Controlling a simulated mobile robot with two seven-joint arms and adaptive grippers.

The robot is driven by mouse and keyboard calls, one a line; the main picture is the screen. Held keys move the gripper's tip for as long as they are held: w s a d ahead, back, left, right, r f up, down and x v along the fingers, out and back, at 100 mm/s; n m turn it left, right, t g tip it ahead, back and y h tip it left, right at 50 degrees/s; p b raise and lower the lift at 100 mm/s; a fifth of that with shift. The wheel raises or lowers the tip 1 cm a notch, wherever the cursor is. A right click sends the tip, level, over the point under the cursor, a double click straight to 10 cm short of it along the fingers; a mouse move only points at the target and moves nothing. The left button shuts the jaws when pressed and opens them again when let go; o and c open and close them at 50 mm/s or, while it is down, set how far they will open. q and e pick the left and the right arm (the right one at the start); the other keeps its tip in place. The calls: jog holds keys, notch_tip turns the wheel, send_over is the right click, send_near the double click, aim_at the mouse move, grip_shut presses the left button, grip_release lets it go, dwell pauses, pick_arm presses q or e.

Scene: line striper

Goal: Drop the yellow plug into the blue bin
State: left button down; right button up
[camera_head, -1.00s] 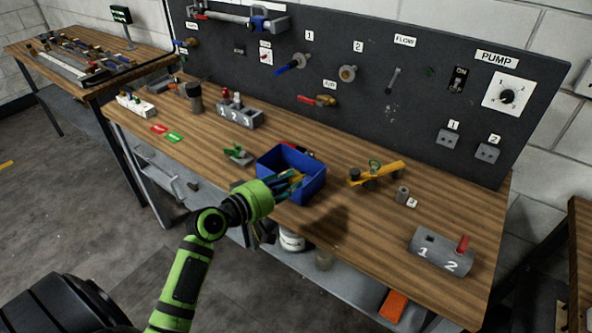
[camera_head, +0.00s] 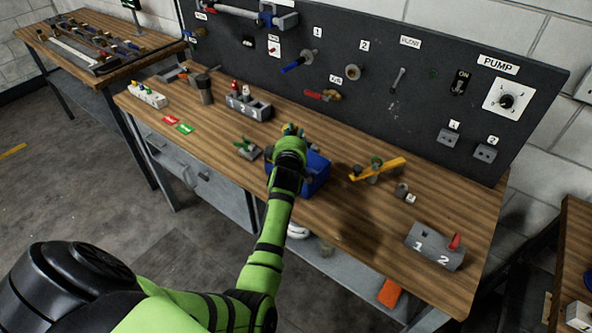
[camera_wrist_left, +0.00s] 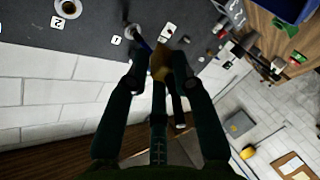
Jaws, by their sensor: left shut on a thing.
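The blue bin (camera_head: 318,171) stands on the workbench, partly hidden behind my left arm. My left gripper (camera_head: 292,132) is above the bin's far left side in the head view. In the wrist view my left gripper (camera_wrist_left: 158,58) is shut on a small yellow-orange piece, which looks like the yellow plug (camera_wrist_left: 161,70). The fingers and low light hide much of it. The bin's inside is mostly hidden by my arm in the head view. My right gripper is not in view.
A yellow-handled valve (camera_head: 377,170) is right of the bin, and a green-handled piece (camera_head: 247,149) is left of it. A grey block labelled 1 2 (camera_head: 436,246) sits near the front right. The dark panel (camera_head: 420,100) rises behind the bench.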

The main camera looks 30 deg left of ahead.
pick_arm(q)
jog(key=shift+f+b, duration=1.75)
jog(key=shift+f, duration=0.8)
jog(key=c, duration=1)
grip_release()
jog(key=shift+o, duration=0.2)
notch_tip(320, 180, up, 10)
